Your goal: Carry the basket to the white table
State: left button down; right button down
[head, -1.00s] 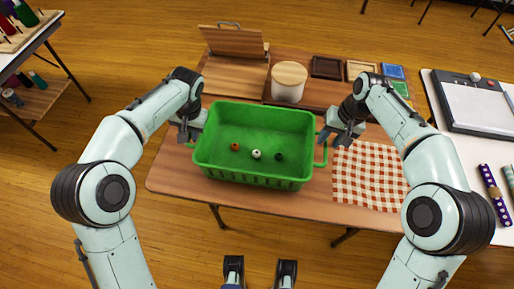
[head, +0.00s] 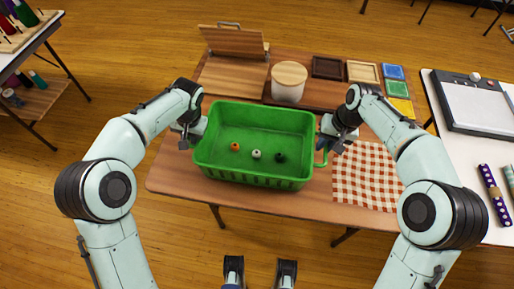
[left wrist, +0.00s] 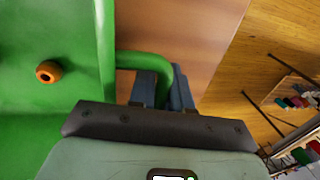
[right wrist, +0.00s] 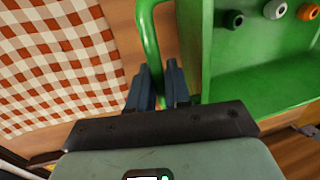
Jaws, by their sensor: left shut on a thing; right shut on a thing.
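The green basket (head: 250,181) stands on the wooden table, with an orange (head: 235,146), a white (head: 256,154) and a dark spool (head: 280,157) inside. My left gripper (head: 187,139) is at the basket's left side; in the left wrist view its fingers are shut on the left green handle (left wrist: 135,60). My right gripper (head: 331,143) is at the right side; in the right wrist view its fingers are shut on the right handle (right wrist: 148,35). The white table (head: 480,152) is at the right edge.
The wooden table (head: 190,188) also bears a checked cloth (head: 365,175), a lidded canister (head: 289,82), a wooden box with a raised lid (head: 235,76) and small trays (head: 362,72). The white table holds a paper trimmer (head: 478,103) and patterned rolls (head: 493,193).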

pick_arm(q)
jog(key=shift+r, duration=0.15)
pick_arm(e)
jog(key=shift+r, duration=0.15)
